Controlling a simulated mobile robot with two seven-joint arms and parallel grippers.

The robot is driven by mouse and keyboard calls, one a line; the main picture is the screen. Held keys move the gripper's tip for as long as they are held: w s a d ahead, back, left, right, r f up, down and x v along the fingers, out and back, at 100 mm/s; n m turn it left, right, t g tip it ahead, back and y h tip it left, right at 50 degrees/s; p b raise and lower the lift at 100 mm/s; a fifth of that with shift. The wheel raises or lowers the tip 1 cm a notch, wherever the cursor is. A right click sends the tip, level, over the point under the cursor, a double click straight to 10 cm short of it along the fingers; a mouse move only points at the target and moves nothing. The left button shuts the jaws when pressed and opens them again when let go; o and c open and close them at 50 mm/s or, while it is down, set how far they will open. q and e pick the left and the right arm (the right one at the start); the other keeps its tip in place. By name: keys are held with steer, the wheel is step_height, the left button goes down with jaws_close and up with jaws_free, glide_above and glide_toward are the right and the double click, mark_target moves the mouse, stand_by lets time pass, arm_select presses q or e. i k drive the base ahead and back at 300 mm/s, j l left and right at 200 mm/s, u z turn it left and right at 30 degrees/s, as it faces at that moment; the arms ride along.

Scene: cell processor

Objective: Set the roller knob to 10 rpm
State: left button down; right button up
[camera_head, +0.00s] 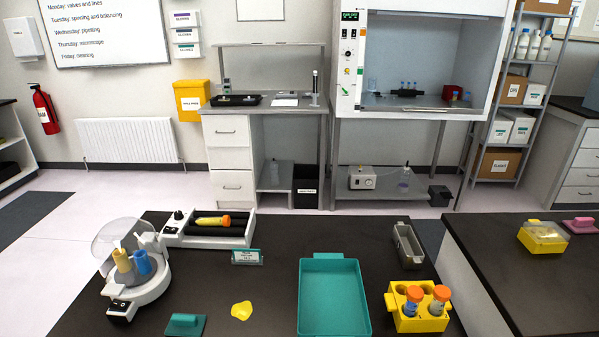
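The roller (240,236) is a white unit with dark rollers at the back left of the dark table. A yellow tube with an orange end (212,221) lies on its rollers. The roller's control panel is at its left end, with a small dark knob (179,214) on top. The knob is too small to read its setting. Neither of my grippers shows in the head view.
A white centrifuge (150,289) with a raised clear lid stands just left of the roller, close to its panel. A small labelled stand (247,257), yellow piece (241,311), teal tray (333,325) and yellow tube rack (420,324) are on the table.

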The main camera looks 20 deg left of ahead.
mark_target(178, 215)
steer(key=u, duration=1.35)
steer(key=i+j+z, duration=0.2)
steer(key=z, duration=0.25)
steer(key=i+j+z, duration=0.2)
steer(key=z, duration=0.2)
steer(key=i+j+z, duration=0.1)
steer(key=j+z, duration=0.35)
